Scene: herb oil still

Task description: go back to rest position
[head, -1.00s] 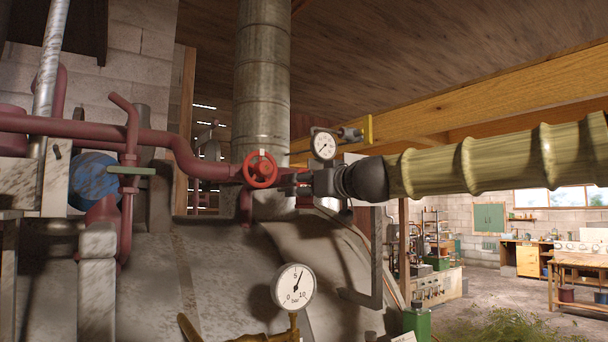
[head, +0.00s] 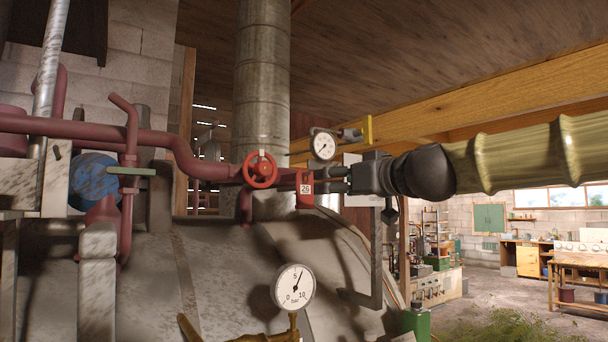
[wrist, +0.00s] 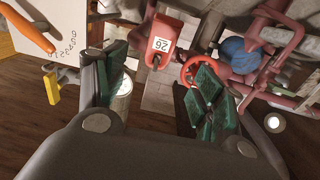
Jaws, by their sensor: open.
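My gripper (head: 330,179) is open and empty, to the right of a red handwheel (head: 261,170) on the dark red pipe. In the wrist view, its two green-padded fingers (wrist: 161,68) are spread wide. A red block with a white label reading 26 (head: 305,188) sits just right of the handwheel, apart from the fingers. In the wrist view, the red block (wrist: 162,42) shows beyond the gap between the fingers, with the handwheel (wrist: 191,72) partly hidden by the right finger. I cannot tell how the block is fastened.
A round gauge (head: 324,146) is just above my gripper. A bar gauge (head: 295,287) stands lower, in front of the grey still body (head: 225,265). A tall metal flue (head: 262,80) rises behind. The room on the right holds a workbench (head: 580,262) and open floor.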

